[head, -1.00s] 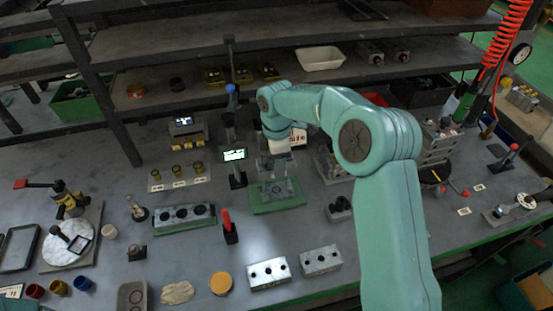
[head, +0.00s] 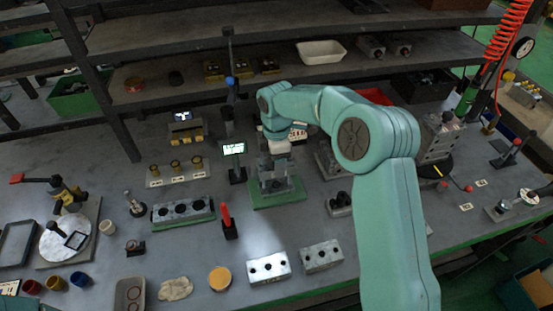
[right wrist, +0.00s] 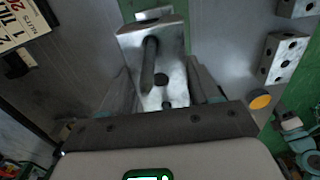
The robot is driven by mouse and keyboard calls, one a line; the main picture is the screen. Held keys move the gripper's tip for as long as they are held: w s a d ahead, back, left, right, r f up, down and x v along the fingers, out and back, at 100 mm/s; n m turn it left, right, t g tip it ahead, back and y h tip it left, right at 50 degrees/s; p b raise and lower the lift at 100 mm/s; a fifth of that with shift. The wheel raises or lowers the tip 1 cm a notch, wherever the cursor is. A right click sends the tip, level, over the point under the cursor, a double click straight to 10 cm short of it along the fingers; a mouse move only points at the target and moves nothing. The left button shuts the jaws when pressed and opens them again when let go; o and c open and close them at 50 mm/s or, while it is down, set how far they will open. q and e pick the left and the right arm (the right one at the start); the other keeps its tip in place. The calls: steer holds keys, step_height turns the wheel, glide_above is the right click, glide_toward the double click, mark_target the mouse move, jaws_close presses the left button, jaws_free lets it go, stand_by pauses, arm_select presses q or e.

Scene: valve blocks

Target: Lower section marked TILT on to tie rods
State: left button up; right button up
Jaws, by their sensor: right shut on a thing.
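My right gripper (head: 276,168) hangs above the green mat (head: 290,201) in the head view, shut on a grey metal section (head: 274,185). In the right wrist view the section (right wrist: 176,45) is a bright metal block between my fingers (right wrist: 160,92). A dark rod (right wrist: 148,62) and dark holes show at it. I cannot tell whether the rod passes through the section, or whether the section touches what lies below. No TILT mark is readable on the held section. My left gripper is not in view.
A small lit display (head: 233,149) stands close left of my gripper. A sign (right wrist: 18,28) reading TILT in part stands nearby. A holed block (head: 183,210), a red-handled tool (head: 227,220) and two metal blocks (head: 268,267) (head: 321,256) lie around. The shelf (head: 180,93) is behind.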

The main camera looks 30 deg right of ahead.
steer(key=o, duration=1.5)
steer(key=shift+f, duration=0.1)
step_height(320, 180, up, 16)
steer(key=shift+r, duration=0.2)
